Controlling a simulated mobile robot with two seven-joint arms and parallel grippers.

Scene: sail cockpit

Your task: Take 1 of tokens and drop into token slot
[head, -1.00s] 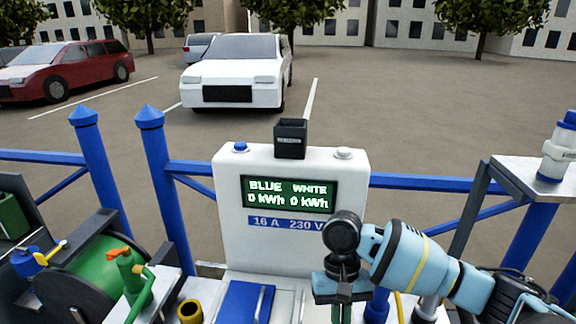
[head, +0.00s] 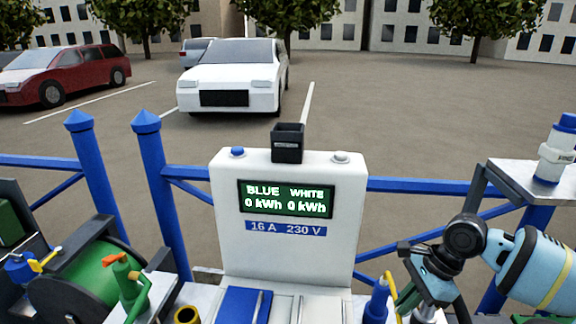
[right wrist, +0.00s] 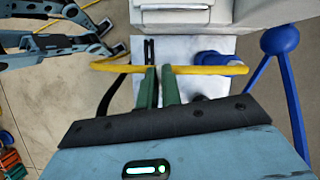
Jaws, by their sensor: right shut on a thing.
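My right gripper (head: 408,298) is at the lower right of the head view, to the right of the white pedestal (head: 232,240) and low over the bench. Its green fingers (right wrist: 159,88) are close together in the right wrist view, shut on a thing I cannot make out. No token can be told apart in either view. A small open black box (head: 288,143) stands on top of the pedestal. I cannot tell whether this is the token slot. My left gripper is not seen in the head view.
A yellow cable (right wrist: 220,70) curves past the fingers, near a blue plug (head: 377,300). A shelf (head: 520,175) with a white and blue bottle (head: 555,150) is at the right. A green reel (head: 85,285) and green hose nozzle (head: 130,285) are at the left.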

